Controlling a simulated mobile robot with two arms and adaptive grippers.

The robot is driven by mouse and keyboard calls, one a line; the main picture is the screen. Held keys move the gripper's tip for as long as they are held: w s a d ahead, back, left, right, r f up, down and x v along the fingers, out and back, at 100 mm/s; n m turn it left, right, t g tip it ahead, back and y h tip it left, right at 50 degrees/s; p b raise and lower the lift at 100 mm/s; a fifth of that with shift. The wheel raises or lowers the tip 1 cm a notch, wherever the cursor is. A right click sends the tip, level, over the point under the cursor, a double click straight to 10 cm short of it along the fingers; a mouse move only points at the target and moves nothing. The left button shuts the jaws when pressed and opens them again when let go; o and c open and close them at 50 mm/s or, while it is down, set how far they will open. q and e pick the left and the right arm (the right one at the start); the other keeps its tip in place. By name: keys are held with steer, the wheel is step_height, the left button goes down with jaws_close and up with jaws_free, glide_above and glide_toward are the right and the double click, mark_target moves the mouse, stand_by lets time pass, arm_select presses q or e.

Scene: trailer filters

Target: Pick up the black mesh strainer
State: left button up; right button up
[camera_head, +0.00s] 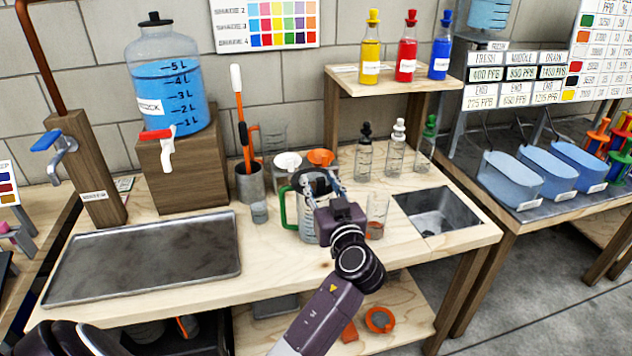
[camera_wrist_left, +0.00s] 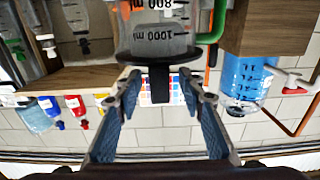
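The black mesh strainer (camera_head: 308,180) sits at the top of a clear pitcher (camera_head: 307,228) with a green handle on the wooden bench. In the left wrist view, its black rim (camera_wrist_left: 130,57) crosses the pitcher marked in ml, and its short black handle (camera_wrist_left: 159,88) points toward me. My left gripper (camera_wrist_left: 160,85) is open, with a finger on each side of this handle and gaps between. In the head view my left gripper (camera_head: 333,186) is at the strainer's right side and hides part of it. My right gripper is not in view.
A small beaker with orange contents (camera_head: 377,215) stands close right of my gripper. White (camera_head: 287,161) and orange (camera_head: 321,157) funnels stand behind. A metal tray (camera_head: 150,258) covers the left bench. Dropper bottles (camera_head: 397,150) stand at the back right.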

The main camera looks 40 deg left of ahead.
arm_select(q)
steer(key=shift+c, duration=0.4)
jaws_close()
steer(key=shift+r, duration=0.1)
step_height(320, 180, up, 25)
steer(key=p, duration=0.3)
stand_by(0.7)
stand_by(1.3)
